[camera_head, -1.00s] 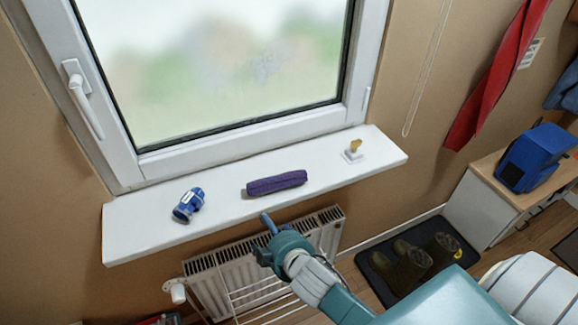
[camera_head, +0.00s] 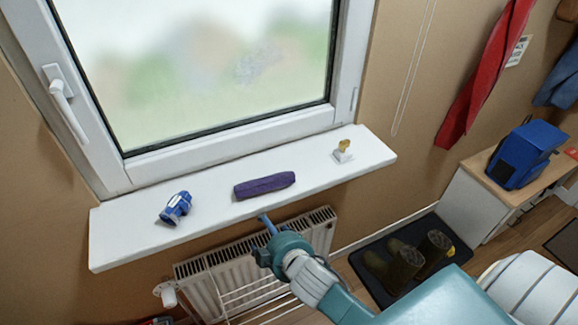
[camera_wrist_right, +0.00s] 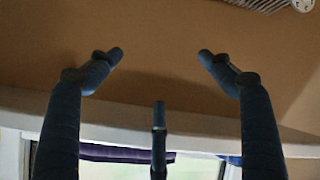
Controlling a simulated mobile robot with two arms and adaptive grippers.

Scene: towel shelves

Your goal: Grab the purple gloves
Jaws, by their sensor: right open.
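The purple gloves (camera_head: 264,186) appear as a long purple bundle lying on the white windowsill (camera_head: 125,235), near its middle. My right gripper (camera_head: 267,228) is just below the sill's front edge, in front of the radiator and apart from the bundle. In the right wrist view, its fingers (camera_wrist_right: 160,60) are spread wide with nothing between them. That view shows the wall, the sill's edge and part of the purple bundle (camera_wrist_right: 115,152) low down, partly behind the fingers. My left gripper is not in view.
On the sill, a blue object (camera_head: 175,208) lies left of the bundle and a small yellow-topped white item (camera_head: 343,151) stands to its right. A radiator (camera_head: 215,277) is below.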

